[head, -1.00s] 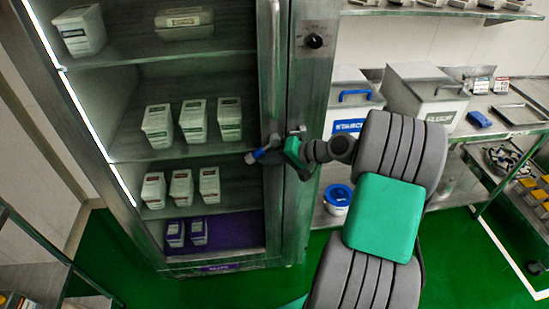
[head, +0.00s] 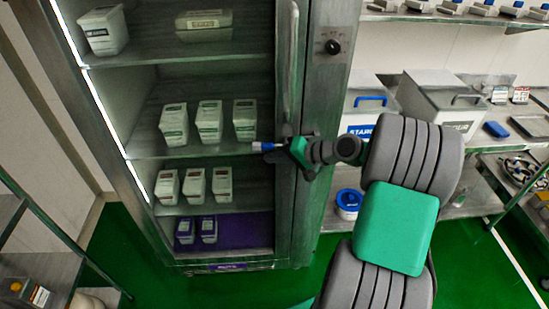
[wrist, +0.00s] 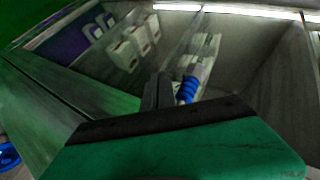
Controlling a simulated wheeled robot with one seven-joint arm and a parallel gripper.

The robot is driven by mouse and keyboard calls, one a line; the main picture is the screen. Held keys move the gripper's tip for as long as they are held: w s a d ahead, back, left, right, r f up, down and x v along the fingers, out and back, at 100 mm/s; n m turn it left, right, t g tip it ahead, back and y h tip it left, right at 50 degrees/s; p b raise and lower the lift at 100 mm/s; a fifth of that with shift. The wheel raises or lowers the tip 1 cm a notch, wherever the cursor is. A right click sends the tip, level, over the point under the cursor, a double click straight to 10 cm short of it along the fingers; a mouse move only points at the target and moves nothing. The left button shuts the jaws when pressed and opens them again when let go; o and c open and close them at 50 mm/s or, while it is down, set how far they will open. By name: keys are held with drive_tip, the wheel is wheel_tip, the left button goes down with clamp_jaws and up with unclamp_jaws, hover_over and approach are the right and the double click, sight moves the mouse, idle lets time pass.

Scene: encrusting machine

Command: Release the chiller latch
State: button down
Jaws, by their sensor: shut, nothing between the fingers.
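The chiller (head: 345,90) is a tall steel cabinet with lit shelves behind its front. A blue-gripped latch lever (head: 263,146) sticks out to the left at the right side of the front, nearly level. My gripper (head: 283,147) is at the lever's right end, in front of the chiller's right frame. In the wrist view, my dark fingers (wrist: 158,91) are together and empty, just left of the blue grip (wrist: 187,90). Whether they touch it I cannot tell. The latch's base is mostly hidden behind my gripper.
A vertical door handle (head: 290,60) is above my gripper, and a black knob (head: 333,47) is on the right panel. White tubs (head: 210,122) stand on the shelves. A steel bench with bins (head: 425,100) is to the right. Green floor is clear in front.

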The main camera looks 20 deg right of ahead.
idle(0.4)
drive_tip(key=s+d+f+b, duration=0.5)
drive_tip(key=s+d+f, duration=0.1)
drive_tip(key=s+f, duration=0.1)
drive_tip(key=shift+s+f, duration=0.2)
drive_tip(key=shift+f, duration=0.2)
drive_tip(key=shift+d, duration=0.1)
